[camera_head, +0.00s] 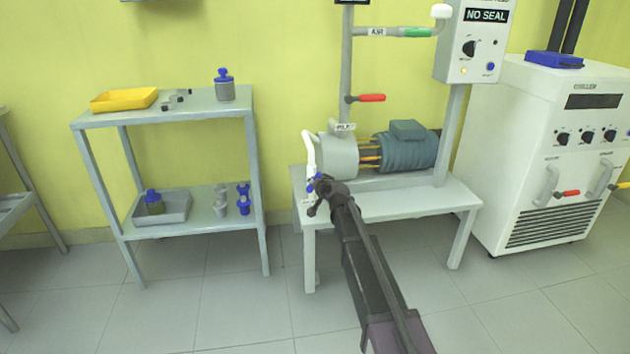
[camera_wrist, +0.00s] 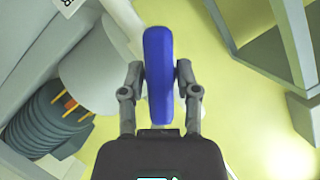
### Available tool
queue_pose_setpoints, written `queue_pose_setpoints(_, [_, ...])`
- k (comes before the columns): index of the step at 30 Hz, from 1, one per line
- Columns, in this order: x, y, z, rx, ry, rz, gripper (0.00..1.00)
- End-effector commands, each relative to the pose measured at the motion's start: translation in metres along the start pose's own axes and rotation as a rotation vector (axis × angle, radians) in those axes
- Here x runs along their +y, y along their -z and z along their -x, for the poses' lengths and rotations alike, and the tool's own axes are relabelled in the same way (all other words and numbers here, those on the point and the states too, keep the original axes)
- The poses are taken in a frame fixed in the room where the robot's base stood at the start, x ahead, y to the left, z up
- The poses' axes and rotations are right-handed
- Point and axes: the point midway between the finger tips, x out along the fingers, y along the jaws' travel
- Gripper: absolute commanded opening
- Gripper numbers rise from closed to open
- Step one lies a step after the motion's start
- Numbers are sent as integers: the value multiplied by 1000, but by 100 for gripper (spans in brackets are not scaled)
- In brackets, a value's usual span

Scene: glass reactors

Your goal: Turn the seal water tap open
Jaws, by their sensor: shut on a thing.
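The seal water tap has a blue lever handle (camera_wrist: 158,75), which stands lengthwise between my fingers in the wrist view. My gripper (camera_wrist: 160,80) is shut on this handle, one finger on each side. In the head view a little of the blue handle (camera_head: 311,184) shows beside my gripper (camera_head: 318,188), at the left end of the pump. A white pipe (camera_head: 309,150) rises just above it. My gripper hides most of the tap body, so its valve position is hard to tell.
The grey pump housing (camera_head: 338,157) and blue-grey motor (camera_head: 405,150) stand on a white bench (camera_head: 420,203). A red-handled tap (camera_head: 371,97) is on the pipe above. A control box (camera_head: 473,45) reads "NO SEAL". A shelf (camera_head: 190,118) stands left, a chiller (camera_head: 545,150) right.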

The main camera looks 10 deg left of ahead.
Motion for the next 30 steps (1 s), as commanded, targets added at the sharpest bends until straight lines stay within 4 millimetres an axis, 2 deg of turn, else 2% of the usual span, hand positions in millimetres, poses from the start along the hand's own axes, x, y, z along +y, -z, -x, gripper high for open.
queue_pose_setpoints(15, [-1, 0, -1, -2, -143, 345, 0])
queue_pose_setpoints(30, [-1, 0, -1, -4, -194, 466, 0])
